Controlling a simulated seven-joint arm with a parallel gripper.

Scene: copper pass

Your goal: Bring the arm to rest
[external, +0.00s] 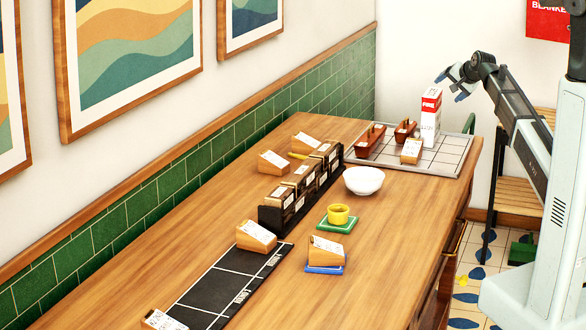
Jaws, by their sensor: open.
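My gripper (456,82) is in the upper right of the external view, at the end of my raised arm. It is open, with its fingers apart and nothing seen between them. It hangs in the air near the far right end of the wooden counter (400,215), higher than the things there and apart from them. A red and white carton (430,118) appears just below and left of it in the picture.
A light tiled tray (447,160) at the far end bears the carton and brown holders. A white bowl (363,180), a yellow cup (338,215) on a green base, a dark divided rack (292,203) and a black mat (225,285) stand on the counter. Its right front is clear.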

